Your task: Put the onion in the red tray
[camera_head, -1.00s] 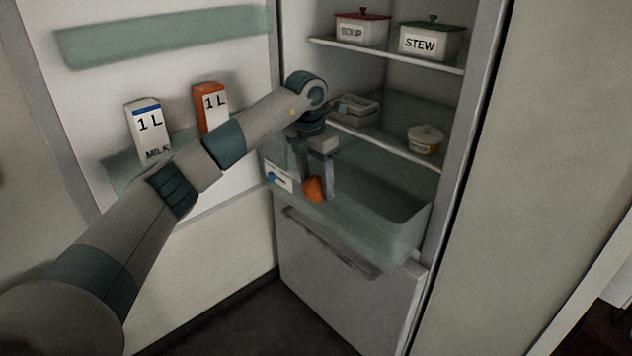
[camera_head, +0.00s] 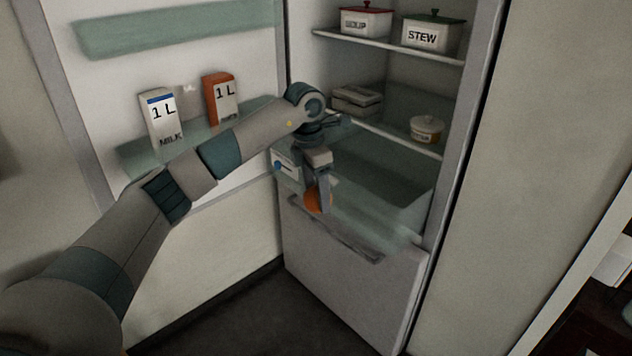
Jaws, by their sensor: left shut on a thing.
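An orange-brown onion (camera_head: 312,202) is held between the fingers of my left gripper (camera_head: 318,200), which points down and is shut on it. The gripper is at the front of an open fridge, over the front edge of a clear greenish drawer (camera_head: 385,185). A finger hides part of the onion. No red tray shows in this view. My right gripper is not in view.
A milk carton (camera_head: 161,118) and an orange carton (camera_head: 221,98) stand in the door shelf at left. Soup (camera_head: 365,22) and stew (camera_head: 430,36) boxes sit on the upper shelf, a small lidded pot (camera_head: 426,130) and a grey box (camera_head: 357,99) below. The floor (camera_head: 270,315) in front is clear.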

